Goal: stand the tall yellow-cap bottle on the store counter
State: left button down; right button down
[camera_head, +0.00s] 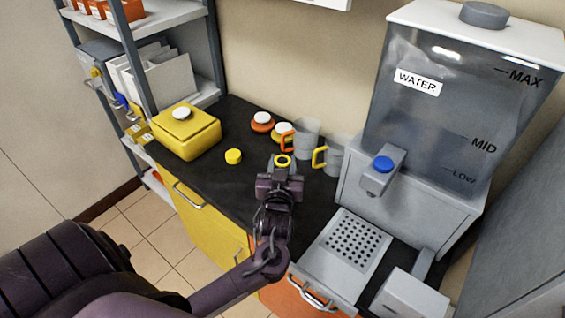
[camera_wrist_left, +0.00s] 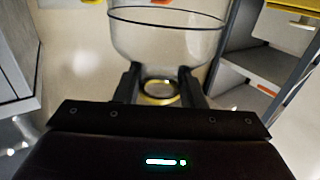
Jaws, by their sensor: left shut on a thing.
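My left gripper (camera_head: 281,181) reaches over the dark counter (camera_head: 222,184) and is shut on the neck of a clear bottle. The bottle's yellow neck ring (camera_head: 283,161) shows at the fingertips in the head view. In the left wrist view, the clear, rounded bottle body (camera_wrist_left: 165,40) extends beyond the fingers, with the yellow ring (camera_wrist_left: 160,92) between them. The body is hard to make out in the head view. I cannot tell whether its base touches the counter. A loose yellow cap (camera_head: 233,156) lies on the counter. My right gripper is not in view.
A yellow box (camera_head: 187,135) stands at the counter's left. Orange-handled (camera_head: 308,135) and yellow-handled (camera_head: 333,155) clear jugs stand close beyond my gripper, near two white-topped lids (camera_head: 262,122). A water tank (camera_head: 445,110) and grated tray (camera_head: 352,243) are on the right.

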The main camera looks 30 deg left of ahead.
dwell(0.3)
pick_arm(q)
jog(key=c, duration=0.9)
grip_release()
jog(key=shift+f, duration=0.15)
jog(key=shift+b+v, duration=1.45)
jog(key=shift+v, duration=4.55)
jog(key=shift+d, duration=0.1)
